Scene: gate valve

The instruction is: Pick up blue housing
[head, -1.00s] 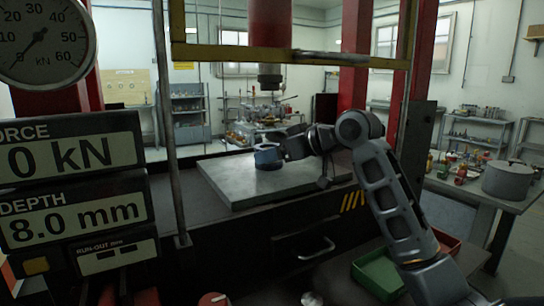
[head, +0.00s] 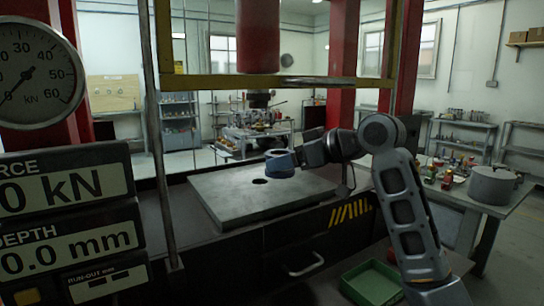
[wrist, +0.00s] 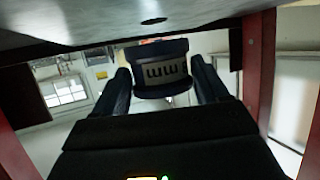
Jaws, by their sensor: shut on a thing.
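The blue housing (head: 279,165) is a short round part with a grey top, held upright or nearly so over the back of the steel plate (head: 240,203). My gripper (head: 292,157) reaches in from the right and is shut on it. The housing is beside the dark hole in the plate (head: 260,181), which is uncovered. I cannot clearly see the gap under the housing.
A yellow crossbar (head: 280,81) and a red press column (head: 258,35) with its ram hang above the plate. A thin grey post (head: 160,140) and gauge displays (head: 68,210) stand at left. A green tray (head: 372,282) lies at lower right. The plate's front is clear.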

